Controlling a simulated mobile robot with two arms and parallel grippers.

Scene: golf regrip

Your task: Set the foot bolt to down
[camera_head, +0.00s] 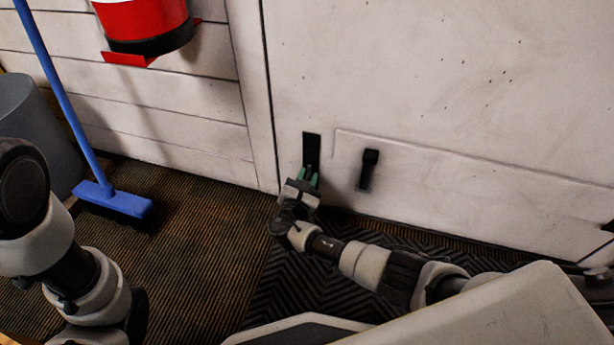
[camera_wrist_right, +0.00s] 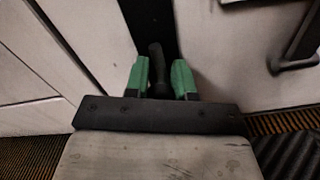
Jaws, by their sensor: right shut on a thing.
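The foot bolt (camera_head: 312,149) is a dark upright plate low on the pale door, near the door's left edge. My right gripper (camera_head: 309,178) is at its lower end. In the right wrist view, the green fingers (camera_wrist_right: 159,80) are shut on the bolt's dark knob (camera_wrist_right: 156,62), one finger on each side. The dark plate (camera_wrist_right: 146,18) rises behind the knob. The lower part of the bolt is hidden by my gripper. My left arm shows at the left of the head view, but its gripper is not in view.
A dark handle-like fitting (camera_head: 368,169) sits on the door right of the bolt. A blue broom (camera_head: 113,199) stands at the left beside a grey bin (camera_head: 38,130). A red extinguisher (camera_head: 145,18) hangs on the wall. A dark ridged mat (camera_head: 270,290) lies under my right arm.

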